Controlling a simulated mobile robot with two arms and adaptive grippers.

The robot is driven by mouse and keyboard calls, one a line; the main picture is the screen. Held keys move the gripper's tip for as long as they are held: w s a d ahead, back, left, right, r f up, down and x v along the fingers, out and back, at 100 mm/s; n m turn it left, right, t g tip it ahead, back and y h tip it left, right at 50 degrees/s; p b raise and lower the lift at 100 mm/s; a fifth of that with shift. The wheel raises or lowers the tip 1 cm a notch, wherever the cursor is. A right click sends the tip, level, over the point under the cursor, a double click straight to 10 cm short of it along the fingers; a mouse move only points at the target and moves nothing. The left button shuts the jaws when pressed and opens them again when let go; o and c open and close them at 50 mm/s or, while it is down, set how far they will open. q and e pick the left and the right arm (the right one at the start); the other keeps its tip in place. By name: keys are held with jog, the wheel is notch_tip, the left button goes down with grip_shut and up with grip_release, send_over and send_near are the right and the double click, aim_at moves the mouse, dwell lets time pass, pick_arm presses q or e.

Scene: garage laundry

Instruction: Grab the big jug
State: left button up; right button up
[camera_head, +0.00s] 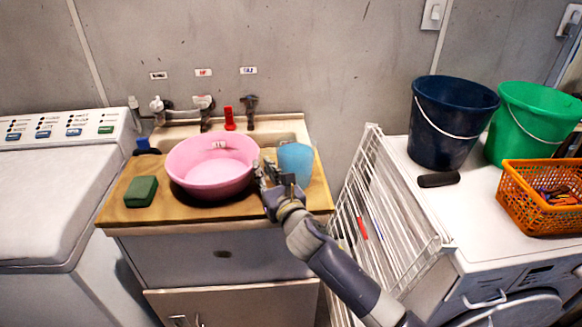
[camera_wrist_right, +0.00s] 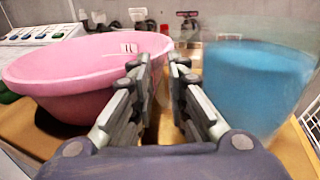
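A blue, slightly see-through jug (camera_head: 295,160) stands upright on the right part of the wooden counter beside the pink basin (camera_head: 212,165). It fills the right side of the right wrist view (camera_wrist_right: 262,80). My right gripper (camera_head: 266,174) is over the counter, between the basin and the jug, just left of the jug. In the wrist view its fingers (camera_wrist_right: 160,68) are partly apart with nothing between them, and the jug is outside them to the right. Whether the right finger touches the jug, I cannot tell. My left gripper is out of view.
A green sponge (camera_head: 141,191) lies at the counter's left. Taps (camera_head: 204,108) and a red bottle (camera_head: 229,119) are behind the basin. A white drying rack (camera_head: 385,205) stands right of the counter. Buckets (camera_head: 450,120) and an orange basket (camera_head: 540,205) sit on the right machine.

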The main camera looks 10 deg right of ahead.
grip_shut()
jog(key=shift+r, duration=0.15)
jog(key=shift+r, duration=0.1)
